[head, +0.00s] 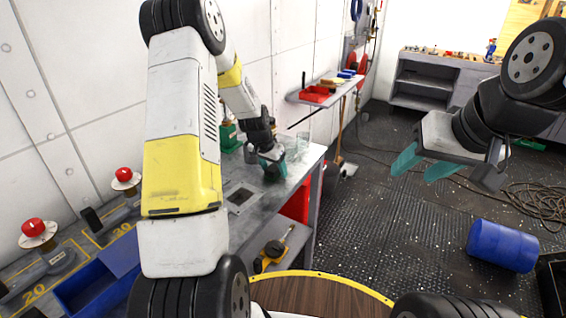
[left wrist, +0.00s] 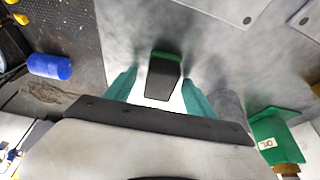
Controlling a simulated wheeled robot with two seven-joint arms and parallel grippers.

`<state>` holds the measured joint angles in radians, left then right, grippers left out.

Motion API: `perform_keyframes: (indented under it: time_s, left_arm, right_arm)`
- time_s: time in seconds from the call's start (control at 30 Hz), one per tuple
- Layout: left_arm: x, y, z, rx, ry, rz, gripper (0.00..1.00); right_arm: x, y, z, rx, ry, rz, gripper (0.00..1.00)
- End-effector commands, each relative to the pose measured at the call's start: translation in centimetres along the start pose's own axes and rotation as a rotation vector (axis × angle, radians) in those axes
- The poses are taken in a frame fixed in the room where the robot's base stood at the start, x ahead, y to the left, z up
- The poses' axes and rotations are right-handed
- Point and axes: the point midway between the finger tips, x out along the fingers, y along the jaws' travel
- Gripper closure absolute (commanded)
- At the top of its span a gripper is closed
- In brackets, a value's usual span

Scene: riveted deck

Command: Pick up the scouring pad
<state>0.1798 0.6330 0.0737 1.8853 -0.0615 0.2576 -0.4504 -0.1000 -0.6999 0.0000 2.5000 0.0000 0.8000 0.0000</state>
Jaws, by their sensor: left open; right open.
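The scouring pad (left wrist: 164,76), dark with a green layer along one edge, shows in the left wrist view on the grey worktop. My left gripper (left wrist: 160,78) is open, with one teal finger on each side of the pad and a visible gap to each. In the head view my left gripper (head: 268,162) is low over the worktop (head: 245,215), and the pad is mostly hidden there by the fingers. My right gripper (head: 422,166) is open and empty, out over the floor at the right.
Clear glasses (head: 297,143) stand just beyond my left gripper. A green oil container (left wrist: 277,137) is close by in the left wrist view. A blue cylinder (head: 502,246) lies on the floor.

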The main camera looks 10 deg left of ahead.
Motion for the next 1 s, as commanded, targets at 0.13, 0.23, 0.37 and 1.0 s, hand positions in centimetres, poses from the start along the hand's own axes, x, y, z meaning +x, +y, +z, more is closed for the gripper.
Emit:
perform_keyframes:
  time_s: [0.13,0.23,0.37,1.0]
  left_arm:
    - [-0.1,0.0,0.0,0.0,0.0,0.0,0.42]
    - [-0.1,0.0,0.0,0.0,0.0,0.0,0.62]
    - [-0.1,0.0,0.0,0.0,0.0,0.0,0.87]
    - [-2.5,-0.1,-1.1,0.0,0.004,-0.002,1.0]
  right_arm:
    - [0.0,0.0,0.0,0.0,0.0,0.0,0.53]
    - [0.0,0.0,0.0,0.0,0.0,0.0,0.53]
    - [0.0,0.0,0.0,0.0,0.0,0.0,0.53]
    - [0.0,0.0,0.0,0.0,0.0,0.0,0.53]
